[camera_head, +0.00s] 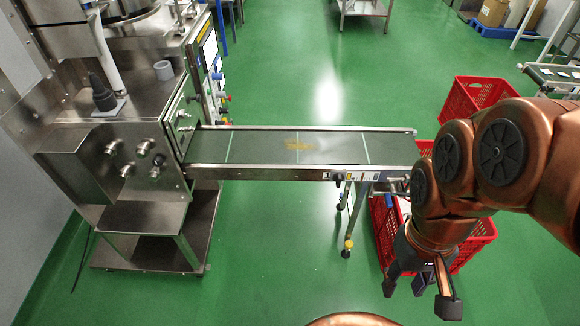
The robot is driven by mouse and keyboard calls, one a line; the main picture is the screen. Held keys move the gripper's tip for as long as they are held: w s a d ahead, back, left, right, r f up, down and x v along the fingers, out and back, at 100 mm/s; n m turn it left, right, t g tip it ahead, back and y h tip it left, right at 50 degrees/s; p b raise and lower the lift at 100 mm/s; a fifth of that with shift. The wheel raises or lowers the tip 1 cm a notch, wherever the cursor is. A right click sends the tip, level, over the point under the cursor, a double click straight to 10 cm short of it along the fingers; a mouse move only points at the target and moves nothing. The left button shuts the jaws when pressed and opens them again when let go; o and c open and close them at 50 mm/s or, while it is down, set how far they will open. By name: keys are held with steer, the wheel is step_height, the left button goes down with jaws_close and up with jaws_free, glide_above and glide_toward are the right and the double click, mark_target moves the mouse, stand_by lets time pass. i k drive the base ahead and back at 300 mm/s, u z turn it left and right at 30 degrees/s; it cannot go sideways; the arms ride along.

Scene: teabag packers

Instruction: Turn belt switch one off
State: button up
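A conveyor belt (262,147) runs across the middle from the steel machine to the right. A small switch panel (345,177) sits on its near side rail, toward the right end. It has a dark switch and pale labels, too small to read or to tell the switch's position. My gripper (418,298) is at the lower right, below and to the right of the panel. Its two fingers are spread apart with nothing between them, pointing down. It is clear of the conveyor.
A steel packing machine (107,187) stands at the left. Red crates (383,232) stand under and beside the belt's right end, near my arm; another red crate (466,97) is behind. Green floor (275,245) is clear in front of the belt.

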mark_target(338, 178)
steer(key=z, duration=1.4)
steer(key=k, duration=1.1)
steer(key=u, duration=2.15)
steer(key=i, duration=0.5)
steer(key=z, duration=0.1)
